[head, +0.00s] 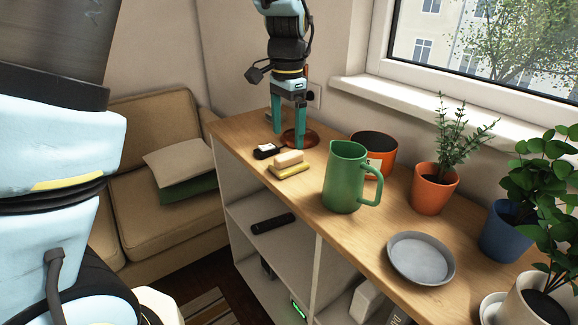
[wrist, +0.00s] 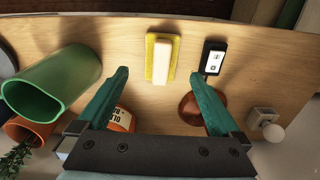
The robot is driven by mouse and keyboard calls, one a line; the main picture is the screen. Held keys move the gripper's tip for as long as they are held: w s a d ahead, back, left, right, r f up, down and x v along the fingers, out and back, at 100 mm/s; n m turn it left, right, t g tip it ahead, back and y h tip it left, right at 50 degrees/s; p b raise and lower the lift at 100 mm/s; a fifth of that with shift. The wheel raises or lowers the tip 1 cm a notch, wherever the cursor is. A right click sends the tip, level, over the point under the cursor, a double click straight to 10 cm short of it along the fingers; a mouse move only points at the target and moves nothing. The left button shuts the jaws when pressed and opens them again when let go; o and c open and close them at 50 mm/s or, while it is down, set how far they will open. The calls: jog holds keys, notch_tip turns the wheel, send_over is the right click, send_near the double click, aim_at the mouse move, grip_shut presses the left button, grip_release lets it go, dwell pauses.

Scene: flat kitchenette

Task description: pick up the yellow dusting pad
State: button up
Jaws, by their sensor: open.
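The yellow dusting pad (head: 291,171) lies on the wooden shelf top, with a cream block-shaped handle (head: 289,158) on it. In the wrist view the pad (wrist: 150,59) shows as a yellow edge around the pale handle (wrist: 162,61). My gripper (head: 284,146) is open, fingers pointing down over the far end of the shelf top, behind the pad in the head view. In the wrist view the pad lies ahead of the gap between the two teal fingertips (wrist: 165,75), with nothing held between them.
A small black-and-white device (head: 266,151) lies close beside the pad, and a brown round dish (head: 300,138) is by my fingers. A green pitcher (head: 344,178), an orange pot (head: 374,149), a potted plant (head: 433,193) and a grey plate (head: 421,258) stand nearer. A wall and window border the shelf.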

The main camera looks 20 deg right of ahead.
aim_at(287, 155)
notch_tip(287, 155, down, 8)
jog(key=shift+w+f+p, duration=0.1)
jog(key=shift+w+p, duration=0.05)
jog(key=shift+p, duration=0.65)
jog(key=c, duration=1.3)
